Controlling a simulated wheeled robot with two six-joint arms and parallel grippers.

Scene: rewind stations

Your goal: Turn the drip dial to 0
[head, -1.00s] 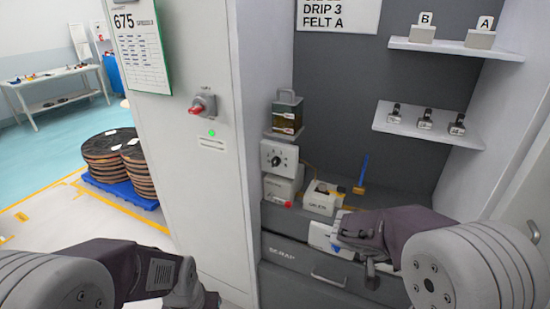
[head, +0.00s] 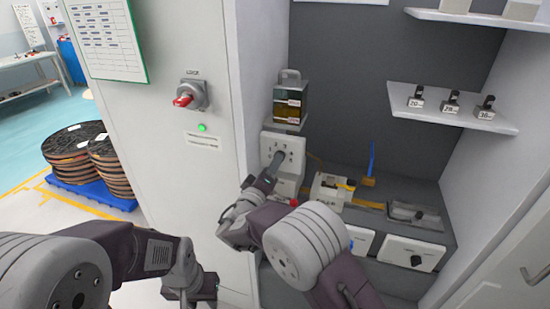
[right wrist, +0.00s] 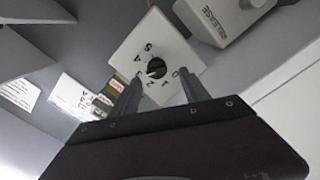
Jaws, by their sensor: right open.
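The drip dial is a black round knob (right wrist: 156,67) on a square white plate (right wrist: 178,47) with printed marks in the right wrist view. Its pointer setting is too small to read surely. In the head view the white dial plate (head: 294,146) stands below the oil reservoir, and my right gripper (head: 275,162) hides the knob. In the right wrist view my right gripper (right wrist: 159,77) is open, with one finger on each side in front of the dial and nothing held. My left gripper (head: 190,291) hangs low at the left, away from the dial; its jaws are unclear.
The reservoir (head: 290,102) sits just above the dial. A white box with a red tip and an open-topped white unit (head: 331,190) stand close by. A blue-handled brush (head: 371,165) is at the back. A cabinet side with a red lock switch (head: 190,96) borders the left.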

